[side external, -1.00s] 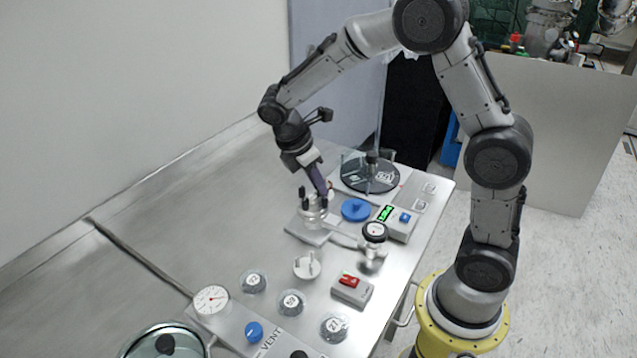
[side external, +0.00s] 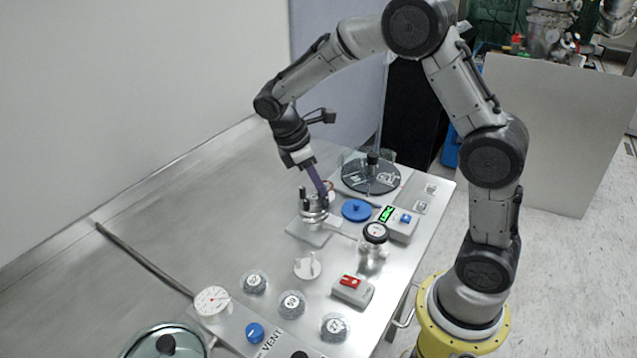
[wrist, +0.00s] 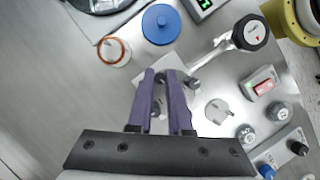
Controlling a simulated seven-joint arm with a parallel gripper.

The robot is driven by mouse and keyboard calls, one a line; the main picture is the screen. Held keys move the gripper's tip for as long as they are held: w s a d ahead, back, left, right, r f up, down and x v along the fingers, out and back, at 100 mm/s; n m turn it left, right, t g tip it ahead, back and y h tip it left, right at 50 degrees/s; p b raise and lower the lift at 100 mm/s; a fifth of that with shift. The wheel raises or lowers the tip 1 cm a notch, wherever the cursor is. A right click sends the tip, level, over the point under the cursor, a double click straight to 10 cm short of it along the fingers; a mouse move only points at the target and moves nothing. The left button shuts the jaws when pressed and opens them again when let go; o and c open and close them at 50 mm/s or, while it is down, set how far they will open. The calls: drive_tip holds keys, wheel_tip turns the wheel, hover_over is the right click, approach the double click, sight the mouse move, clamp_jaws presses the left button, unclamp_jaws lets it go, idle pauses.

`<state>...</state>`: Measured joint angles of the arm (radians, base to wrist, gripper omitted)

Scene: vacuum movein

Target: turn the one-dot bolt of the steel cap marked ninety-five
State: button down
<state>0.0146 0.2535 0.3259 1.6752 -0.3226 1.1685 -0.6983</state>
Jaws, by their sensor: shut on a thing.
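My gripper (side external: 324,193), with purple fingers, points down at the round steel port fitting (side external: 314,216) on its light base plate. It is shut on what looks like one of the dark upright bolts there; the fingers mostly hide it. Another dark bolt (side external: 303,193) stands free at the fitting's left. In the wrist view the gripper's fingertips (wrist: 168,77) come together over the fitting, and a bolt (wrist: 193,84) shows just right of them. I cannot read the number ninety-five or any dots on the fitting.
A blue knobbed disc (side external: 356,210) and a green-lit display box (side external: 397,222) stand close right.

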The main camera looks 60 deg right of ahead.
drive_tip(key=c, duration=0.8)
unclamp_jaws()
drive_tip(key=shift+c, duration=0.2)
drive_tip(key=shift+r, duration=0.1)
drive_tip(key=v, duration=1.3)
drive_tip(key=shift+w+r, duration=0.2)
drive_tip(key=shift+r, duration=0.1)
drive_tip(key=shift+a, duration=0.1)
